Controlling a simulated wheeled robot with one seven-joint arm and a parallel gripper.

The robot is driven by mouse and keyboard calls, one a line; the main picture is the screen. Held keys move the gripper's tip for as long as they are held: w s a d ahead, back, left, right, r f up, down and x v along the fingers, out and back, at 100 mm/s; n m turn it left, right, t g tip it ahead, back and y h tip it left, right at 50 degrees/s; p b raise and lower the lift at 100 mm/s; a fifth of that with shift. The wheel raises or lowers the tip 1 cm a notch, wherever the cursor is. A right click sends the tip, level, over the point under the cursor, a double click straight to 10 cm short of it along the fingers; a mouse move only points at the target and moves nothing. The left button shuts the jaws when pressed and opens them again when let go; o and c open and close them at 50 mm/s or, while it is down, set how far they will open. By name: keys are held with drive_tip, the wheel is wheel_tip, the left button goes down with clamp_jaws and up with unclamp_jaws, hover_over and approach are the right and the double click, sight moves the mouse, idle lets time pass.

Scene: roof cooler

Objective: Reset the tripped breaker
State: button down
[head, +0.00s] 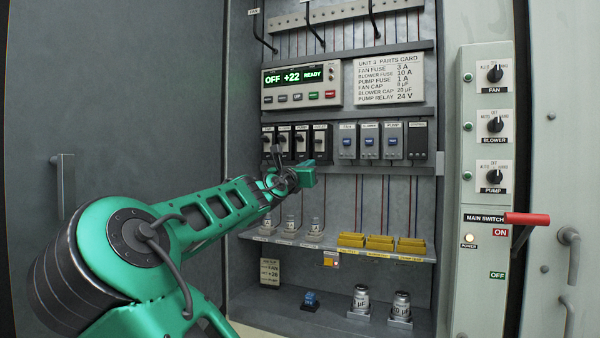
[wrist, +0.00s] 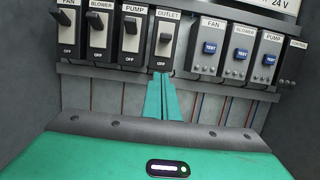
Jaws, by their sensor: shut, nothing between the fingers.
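A row of breakers, labelled FAN (wrist: 67,30), BLOWER (wrist: 98,35), PUMP (wrist: 133,35) and OUTLET (wrist: 166,28), is in the wrist view. Each has a toggle and an OFF mark at its lower end. The OUTLET toggle (wrist: 163,45) sits lower on its face than the other three toggles. My gripper (wrist: 160,76) is shut and empty, its green fingertips just below the OUTLET breaker; whether they touch it I cannot tell. In the head view, the breaker row (head: 300,142) is behind my arm's end, and the fingertips are hard to make out.
Fuse holders with blue TEST buttons (head: 370,141) are just right of the breakers. A display panel (head: 295,84) above reads OFF +22 READY. The red main switch handle (head: 527,219) is at the right, by ON.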

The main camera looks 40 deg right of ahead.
sight(318, 141)
drive_tip(key=x, duration=0.4)
drive_tip(key=shift+d+r, duration=0.1)
drive_tip(key=shift+d, duration=0.25)
drive_tip(key=r, duration=0.2)
drive_tip(key=shift+a+r, duration=0.2)
drive_tip(key=shift+r, duration=0.75)
drive_tip(key=shift+w, duration=0.1)
